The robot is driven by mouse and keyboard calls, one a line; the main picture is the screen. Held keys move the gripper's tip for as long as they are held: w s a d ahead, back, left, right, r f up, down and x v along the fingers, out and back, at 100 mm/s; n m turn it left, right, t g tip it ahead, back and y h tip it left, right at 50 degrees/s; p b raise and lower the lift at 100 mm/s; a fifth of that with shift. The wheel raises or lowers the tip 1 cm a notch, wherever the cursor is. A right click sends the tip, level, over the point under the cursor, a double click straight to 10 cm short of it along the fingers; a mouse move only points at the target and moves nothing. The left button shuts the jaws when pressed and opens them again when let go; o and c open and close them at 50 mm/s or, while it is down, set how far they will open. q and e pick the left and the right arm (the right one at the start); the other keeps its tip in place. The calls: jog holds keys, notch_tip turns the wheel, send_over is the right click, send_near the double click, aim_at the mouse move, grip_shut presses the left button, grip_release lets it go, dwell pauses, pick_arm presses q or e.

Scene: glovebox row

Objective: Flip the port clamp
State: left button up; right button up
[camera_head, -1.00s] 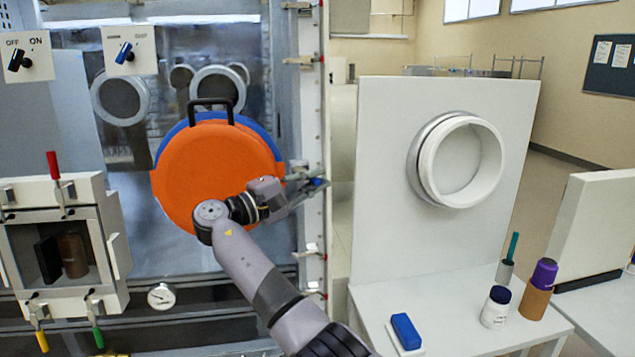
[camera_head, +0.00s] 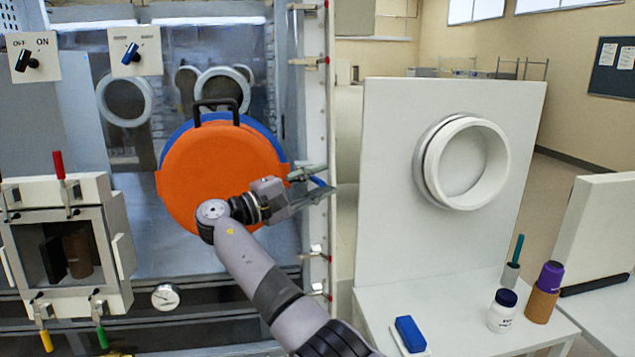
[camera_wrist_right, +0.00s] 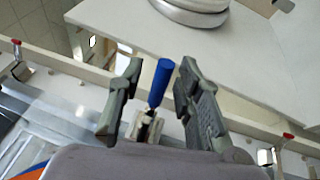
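In the right wrist view, the blue handle (camera_wrist_right: 161,82) stands up tilted from a small metal base (camera_wrist_right: 147,127). It lies between the two spread fingers of my right gripper (camera_wrist_right: 158,84), with gaps visible on both sides. My left gripper is not in view.
Red-tipped clamps (camera_head: 323,60) line the post (camera_head: 318,120). A white panel with a round port ring (camera_head: 433,165) stands on the table (camera_head: 455,335) at right, with a bottle (camera_head: 501,312) and a blue block (camera_head: 409,333). A small chamber (camera_head: 110,215) is at left.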

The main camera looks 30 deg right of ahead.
jog(key=s+a+f, duration=0.1)
jog(key=a, duration=1)
jog(key=shift+a+f, duration=0.4)
